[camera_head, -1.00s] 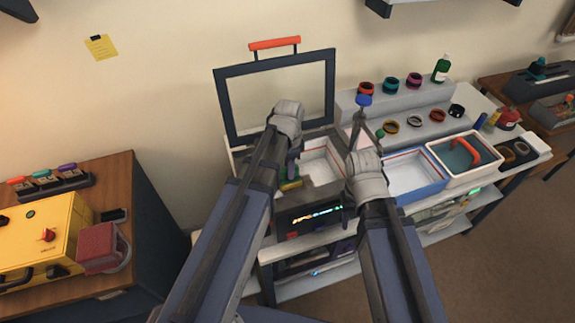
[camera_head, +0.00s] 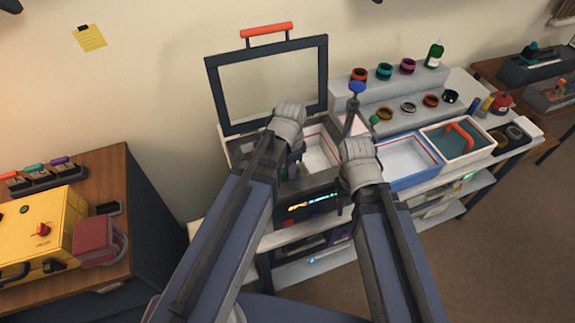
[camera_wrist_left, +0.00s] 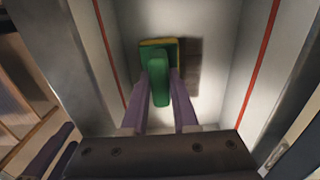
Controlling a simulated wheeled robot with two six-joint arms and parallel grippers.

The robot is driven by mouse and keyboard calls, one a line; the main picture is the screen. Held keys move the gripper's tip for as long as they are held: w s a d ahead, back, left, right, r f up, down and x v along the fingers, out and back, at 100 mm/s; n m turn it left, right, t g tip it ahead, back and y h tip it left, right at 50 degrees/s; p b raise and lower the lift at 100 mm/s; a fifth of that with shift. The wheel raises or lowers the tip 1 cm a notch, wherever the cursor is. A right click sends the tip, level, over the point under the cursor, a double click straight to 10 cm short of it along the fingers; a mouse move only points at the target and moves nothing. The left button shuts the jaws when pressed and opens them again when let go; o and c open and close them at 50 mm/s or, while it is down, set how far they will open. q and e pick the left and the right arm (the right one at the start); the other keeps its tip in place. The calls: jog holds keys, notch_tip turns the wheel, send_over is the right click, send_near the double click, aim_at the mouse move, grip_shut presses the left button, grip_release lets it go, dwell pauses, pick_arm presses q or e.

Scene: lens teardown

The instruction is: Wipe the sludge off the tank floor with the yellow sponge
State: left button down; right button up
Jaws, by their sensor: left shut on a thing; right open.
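My left gripper (camera_wrist_left: 160,108) is shut on the green handle (camera_wrist_left: 158,80) of the yellow sponge (camera_wrist_left: 147,43), inside the tank. The tank has pale walls with red lines (camera_wrist_left: 262,62). In the head view the tank (camera_head: 320,150) is partly hidden by my arms, and the left gripper (camera_head: 291,165) is mostly behind its own wrist. A brownish patch (camera_wrist_left: 192,68) lies just right of the sponge; I cannot tell sludge from shadow there. Whether the sponge touches the floor is unclear. My right gripper (camera_head: 347,185) is open at the tank's right front, its fingers mostly hidden.
A raised framed lid (camera_head: 268,78) with a red handle stands behind the tank. Blue-rimmed (camera_head: 408,163) and white (camera_head: 460,140) trays stand to the right. A blue-topped tool (camera_head: 356,88) stands close behind my right wrist. Rings and a green bottle (camera_head: 434,54) fill the back shelf.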

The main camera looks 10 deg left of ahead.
pick_arm(q)
jog(key=shift+w+d, duration=0.2)
jog(key=shift+d, duration=0.35)
jog(key=shift+w+d, duration=0.15)
jog(key=shift+d, duration=0.35)
jog(key=shift+w+a, duration=0.1)
jog(key=shift+a, duration=0.05)
jog(key=shift+w+a, duration=0.5)
jog(key=shift+w, duration=0.25)
jog(key=shift+w+a, duration=0.5)
jog(key=shift+w, duration=0.2)
jog(key=shift+w+a, duration=0.55)
jog(key=shift+w, duration=0.3)
jog(key=shift+w+a, duration=0.55)
jog(key=shift+w, duration=0.25)
jog(key=shift+w+d+f, duration=0.1)
jog(key=shift+w+d, duration=0.15)
jog(key=shift+d, duration=0.2)
jog(key=shift+w+d, duration=0.2)
jog(key=shift+d, duration=0.25)
jog(key=shift+s, duration=0.1)
